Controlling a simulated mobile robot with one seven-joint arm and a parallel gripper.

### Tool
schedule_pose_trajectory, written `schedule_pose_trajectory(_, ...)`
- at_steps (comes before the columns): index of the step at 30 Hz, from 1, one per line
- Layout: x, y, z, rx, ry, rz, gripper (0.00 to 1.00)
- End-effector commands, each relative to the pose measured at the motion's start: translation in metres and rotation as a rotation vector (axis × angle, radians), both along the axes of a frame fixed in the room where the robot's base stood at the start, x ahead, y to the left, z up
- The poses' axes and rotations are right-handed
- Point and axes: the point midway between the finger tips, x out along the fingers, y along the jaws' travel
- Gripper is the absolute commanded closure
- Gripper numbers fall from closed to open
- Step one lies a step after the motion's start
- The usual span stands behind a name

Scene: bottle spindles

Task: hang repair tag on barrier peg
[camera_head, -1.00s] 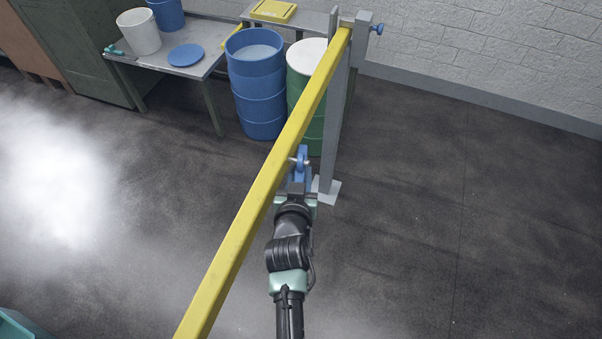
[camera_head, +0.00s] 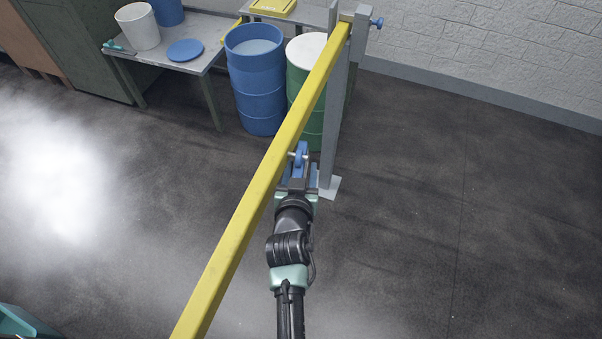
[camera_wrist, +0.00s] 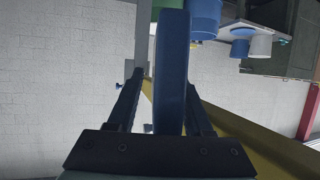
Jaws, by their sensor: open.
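The blue repair tag (camera_head: 301,153) is upright at the side of the yellow barrier rail (camera_head: 235,230), by a small pale peg (camera_head: 291,154). It appears to hang there, but its hole on the peg cannot be made out clearly. My gripper (camera_head: 298,178) is just below the tag in the head view. In the wrist view my gripper (camera_wrist: 162,82) is open. The tag (camera_wrist: 172,60) stands edge-on between its fingers, with a clear gap at the left finger and little gap at the right one.
A grey post (camera_head: 335,110) carries the rail's far end, with a blue knob (camera_head: 376,22) beside it. A blue drum (camera_head: 257,95) and a green drum (camera_head: 300,75) stand behind the rail. Open dark floor (camera_head: 440,220) lies to the right.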

Motion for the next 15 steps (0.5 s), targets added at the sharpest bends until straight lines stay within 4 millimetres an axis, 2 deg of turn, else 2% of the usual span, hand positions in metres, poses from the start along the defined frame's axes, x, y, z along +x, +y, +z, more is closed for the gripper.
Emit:
schedule_pose_trajectory(1, -0.001, 0.006, 0.002, 0.003, -0.005, 0.012, 0.38)
schedule_pose_trajectory(5, -0.011, 0.007, 0.007, 0.001, -0.007, 0.014, 0.38)
schedule_pose_trajectory(15, -0.064, 0.007, 0.028, 0.002, -0.008, 0.009, 0.38)
